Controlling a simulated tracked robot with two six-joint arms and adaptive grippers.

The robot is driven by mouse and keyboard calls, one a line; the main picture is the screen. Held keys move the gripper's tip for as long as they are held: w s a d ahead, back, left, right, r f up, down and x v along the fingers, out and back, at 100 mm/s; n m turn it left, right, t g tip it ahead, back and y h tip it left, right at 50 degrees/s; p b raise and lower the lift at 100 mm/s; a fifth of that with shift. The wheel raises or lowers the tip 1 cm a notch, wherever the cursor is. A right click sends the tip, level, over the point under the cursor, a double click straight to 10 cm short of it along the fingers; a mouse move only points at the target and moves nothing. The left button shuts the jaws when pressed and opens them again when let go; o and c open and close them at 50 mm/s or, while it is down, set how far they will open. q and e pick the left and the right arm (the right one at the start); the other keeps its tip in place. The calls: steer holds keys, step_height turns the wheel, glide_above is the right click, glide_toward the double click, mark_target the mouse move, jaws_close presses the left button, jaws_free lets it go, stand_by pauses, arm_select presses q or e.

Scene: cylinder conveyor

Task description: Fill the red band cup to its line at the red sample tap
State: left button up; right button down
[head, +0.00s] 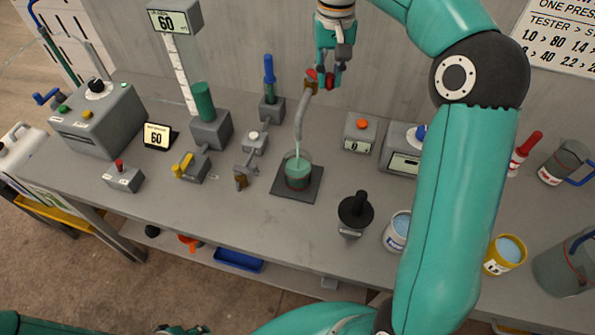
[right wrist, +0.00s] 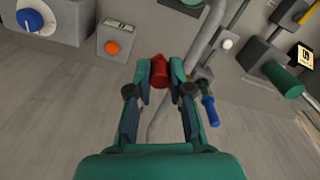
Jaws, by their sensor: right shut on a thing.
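My right gripper (head: 329,82) is above and behind the cup, shut on the red tap handle (right wrist: 159,72), which sits between the fingertips in the right wrist view. My left gripper (head: 182,329) seems to show only as a sliver at the bottom edge.
A yellow-handled valve (head: 183,166) and a brown-tipped tap (head: 242,178) stand left. An orange-button box (head: 360,131) is behind right. The front bench strip is clear.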

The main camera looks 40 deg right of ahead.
steer(key=shift+s+f, duration=0.1)
steer(key=shift+f, duration=0.15)
steer(key=shift+d+r+n+p, duration=0.15)
steer(key=shift+d+n+p, duration=0.2)
steer(key=shift+n+p, duration=0.3)
steer(key=d+n+p, duration=0.1)
steer(key=n, duration=0.1)
steer(key=w+d+n+p, duration=0.1)
steer(key=n, duration=0.1)
steer(key=d+n+p, duration=0.1)
steer(key=n, duration=0.2)
steer(key=shift+w, duration=0.15)
steer(key=c, duration=0.7)
jaws_free()
steer(key=shift+d+f, duration=0.15)
steer(key=shift+f, duration=0.05)
steer(key=shift+c, duration=0.2)
steer(key=o, duration=0.7)
steer(key=shift+w+r, duration=0.1)
steer(key=shift+r, duration=0.05)
steer(key=shift+o, duration=0.2)
